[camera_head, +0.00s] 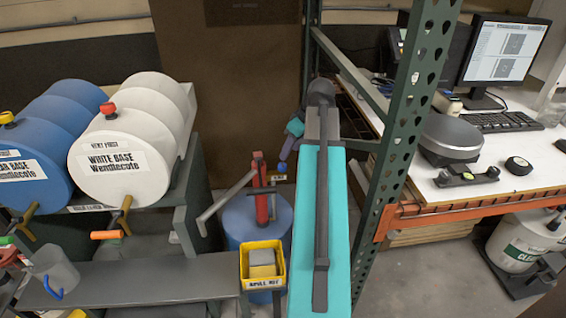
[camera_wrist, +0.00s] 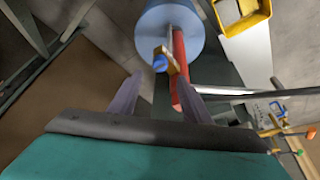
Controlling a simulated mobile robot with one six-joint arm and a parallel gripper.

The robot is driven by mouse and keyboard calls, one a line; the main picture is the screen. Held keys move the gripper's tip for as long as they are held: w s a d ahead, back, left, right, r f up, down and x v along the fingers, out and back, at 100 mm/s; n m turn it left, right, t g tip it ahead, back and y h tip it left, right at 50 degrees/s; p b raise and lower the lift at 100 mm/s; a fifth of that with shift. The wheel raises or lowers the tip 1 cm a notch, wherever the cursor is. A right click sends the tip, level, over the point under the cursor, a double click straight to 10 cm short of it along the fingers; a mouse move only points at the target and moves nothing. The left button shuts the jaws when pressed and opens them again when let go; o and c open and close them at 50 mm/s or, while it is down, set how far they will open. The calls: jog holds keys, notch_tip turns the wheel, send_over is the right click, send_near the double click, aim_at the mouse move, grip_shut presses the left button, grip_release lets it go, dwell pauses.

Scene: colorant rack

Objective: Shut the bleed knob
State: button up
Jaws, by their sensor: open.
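The bleed knob looks to be the small blue knob (camera_wrist: 160,63) on a brass fitting (camera_wrist: 171,60) beside the red pump body (camera_wrist: 180,75). It also shows in the head view as a small blue spot (camera_head: 282,168) right of the red pump (camera_head: 262,190). The pump stands on a blue drum (camera_head: 245,220). My gripper (camera_wrist: 158,82) is open and empty. Its two pale purple fingers point toward the knob, which appears between and beyond their tips, apart from them. In the head view, my gripper (camera_head: 293,128) is above the knob, partly hidden by my arm.
The pump's grey lever (camera_head: 226,195) sticks out to the left. A yellow spill kit bin (camera_head: 262,266) stands in front of the drum. Two large drums lie at left, one white (camera_head: 125,155), one blue (camera_head: 45,150). A green rack post (camera_head: 405,120) and bench stand at right.

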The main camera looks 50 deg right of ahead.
aim_at(282, 165)
jog(key=shift+p+x, duration=0.5)
jog(key=shift+x, duration=3.65)
jog(key=shift+c, duration=0.2)
jog(key=c, duration=1)
